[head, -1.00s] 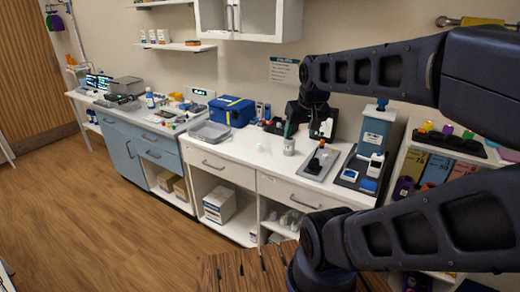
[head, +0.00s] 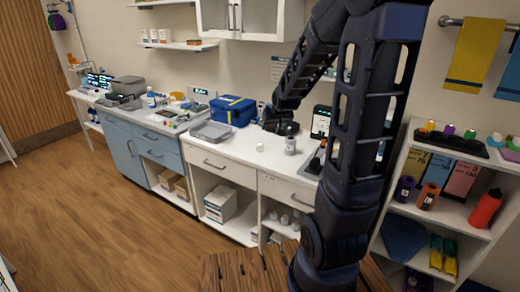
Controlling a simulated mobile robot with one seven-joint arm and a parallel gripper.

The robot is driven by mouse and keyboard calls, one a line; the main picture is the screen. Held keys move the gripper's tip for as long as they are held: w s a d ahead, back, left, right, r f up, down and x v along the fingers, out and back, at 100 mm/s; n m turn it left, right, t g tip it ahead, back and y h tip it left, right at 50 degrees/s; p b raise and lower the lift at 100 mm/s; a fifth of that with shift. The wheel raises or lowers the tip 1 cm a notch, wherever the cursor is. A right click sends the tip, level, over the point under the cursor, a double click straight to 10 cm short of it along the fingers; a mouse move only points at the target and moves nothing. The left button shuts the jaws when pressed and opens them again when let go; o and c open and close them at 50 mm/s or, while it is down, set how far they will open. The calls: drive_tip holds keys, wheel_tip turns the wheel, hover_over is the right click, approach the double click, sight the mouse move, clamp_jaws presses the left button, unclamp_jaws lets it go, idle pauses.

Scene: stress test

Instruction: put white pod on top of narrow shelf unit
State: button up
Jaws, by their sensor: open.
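A small white rounded piece (head: 260,147), which looks like the white pod, sits on the white counter (head: 236,148), left of a grey cylinder. The narrow shelf unit (head: 398,168) looks to be the white open-shelved unit at the right, partly hidden by my arm. Its top holds a black rack and small coloured items. My gripper (head: 276,127) hangs low over the back of the counter, behind and slightly right of the white piece, apart from it. It is open and holds nothing that I can see; its fingertips are small and dark.
The grey cylinder (head: 291,143) stands close to the gripper. A blue case (head: 233,111) and a grey tray (head: 211,132) are to the left. The shelf unit's top carries the black rack (head: 452,142); an orange-red bottle (head: 485,208) stands lower. Clear counter lies around the white piece.

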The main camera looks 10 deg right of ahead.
drive_tip(key=w+f+t, duration=0.1)
drive_tip(key=w+f, duration=0.7)
drive_tip(key=f, duration=0.1)
drive_tip(key=t, duration=0.2)
approach(260, 145)
drive_tip(key=shift+s+f, duration=0.15)
drive_tip(key=shift+f, duration=0.35)
drive_tip(key=x, duration=0.5)
drive_tip(key=shift+r+x, duration=0.2)
drive_tip(key=shift+x, duration=2.65)
drive_tip(key=c, duration=1.1)
drive_tip(key=shift+r, duration=0.1)
drive_tip(key=shift+c, duration=0.2)
